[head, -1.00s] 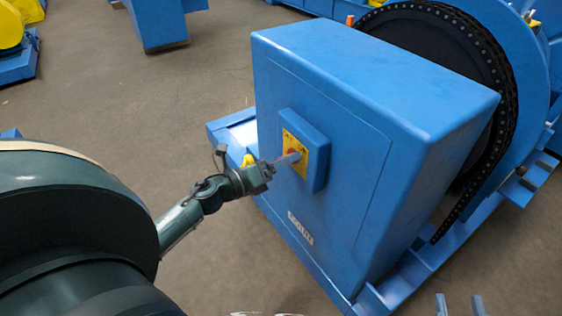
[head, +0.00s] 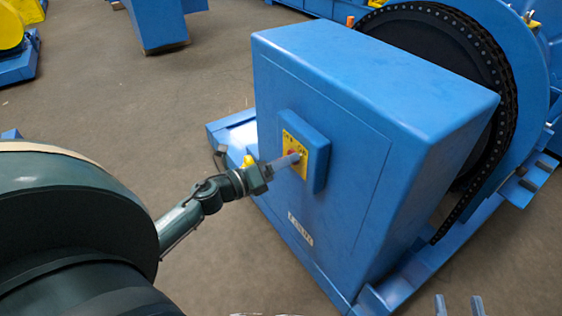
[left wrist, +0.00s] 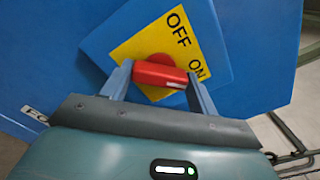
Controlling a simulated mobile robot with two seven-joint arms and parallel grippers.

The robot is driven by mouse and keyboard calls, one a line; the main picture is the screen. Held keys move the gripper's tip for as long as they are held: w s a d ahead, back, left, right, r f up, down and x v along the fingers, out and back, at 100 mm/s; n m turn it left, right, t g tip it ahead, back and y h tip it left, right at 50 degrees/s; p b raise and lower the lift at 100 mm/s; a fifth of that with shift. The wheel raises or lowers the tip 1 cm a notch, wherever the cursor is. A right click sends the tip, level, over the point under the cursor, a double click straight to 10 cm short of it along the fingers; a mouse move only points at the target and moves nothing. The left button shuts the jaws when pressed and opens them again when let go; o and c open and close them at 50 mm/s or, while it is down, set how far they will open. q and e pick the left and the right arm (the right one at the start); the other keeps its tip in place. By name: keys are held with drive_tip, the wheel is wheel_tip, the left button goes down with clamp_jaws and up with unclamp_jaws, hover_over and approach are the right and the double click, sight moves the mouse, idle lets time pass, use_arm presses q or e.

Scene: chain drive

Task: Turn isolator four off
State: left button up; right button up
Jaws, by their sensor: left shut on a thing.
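The isolator's red handle (left wrist: 158,73) sits on a yellow plate (left wrist: 165,40) marked OFF and ON. In the left wrist view the handle lies nearly level, and a pale mark on its right end is on the side of the word ON. My left gripper (left wrist: 160,82) is shut on the handle, one finger at each end. In the head view my left gripper (head: 285,162) reaches the yellow plate (head: 294,153) from the left and mostly hides the handle. My right gripper's fingertips (head: 460,306) show at the bottom edge, apart and empty.
The isolator's blue box (head: 318,150) is on the face of a large blue cabinet (head: 380,75). A label (head: 300,228) is below it, too small to read. A chain wheel (head: 440,40) stands behind the cabinet.

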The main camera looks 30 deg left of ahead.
use_arm(q)
drive_tip(key=shift+r+n, duration=0.1)
drive_tip(key=shift+n, duration=0.2)
use_arm(e)
drive_tip(key=shift+r, duration=0.1)
use_arm(q)
drive_tip(key=shift+n+p, duration=5.6)
drive_tip(key=shift+n, duration=3.1)
use_arm(e)
drive_tip(key=s+d+r+m+g+h, duration=0.2)
drive_tip(key=d+r+m+g, duration=0.1)
drive_tip(key=r, duration=0.3)
drive_tip(key=shift+s+d+m+h, duration=0.25)
drive_tip(key=shift+d+m+h, duration=0.05)
drive_tip(key=shift+m, duration=0.2)
use_arm(q)
drive_tip(key=o, duration=1)
use_arm(e)
drive_tip(key=shift+f, duration=0.1)
